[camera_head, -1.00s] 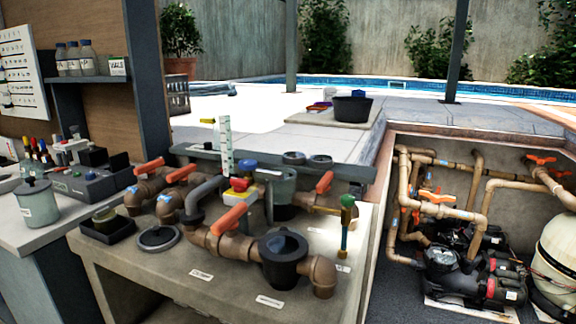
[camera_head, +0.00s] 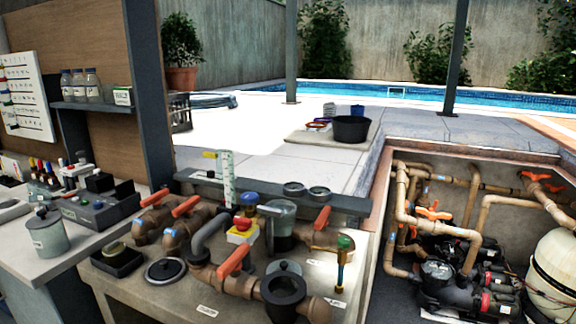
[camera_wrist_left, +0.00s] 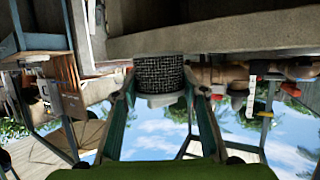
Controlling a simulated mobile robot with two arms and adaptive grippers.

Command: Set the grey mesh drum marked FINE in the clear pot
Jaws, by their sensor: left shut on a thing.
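In the left wrist view, my left gripper (camera_wrist_left: 160,92) is shut on a dark grey mesh drum (camera_wrist_left: 160,72) with a pale band at its lower edge in the picture. No FINE mark is readable on it. In the head view, a clear pot (camera_head: 281,232) stands on the bench among brown pipes. A black-rimmed round pot (camera_head: 284,294) sits in front of it in the pipe run. Neither gripper shows in the head view, so the distance from the drum to the pot cannot be told.
Red-handled valves (camera_head: 234,262) and a white gauge column (camera_head: 227,178) rise around the pots. A round dark lid (camera_head: 165,271) and a black tray (camera_head: 118,260) lie at the left of the bench. Pumps (camera_head: 462,285) fill the pit at right.

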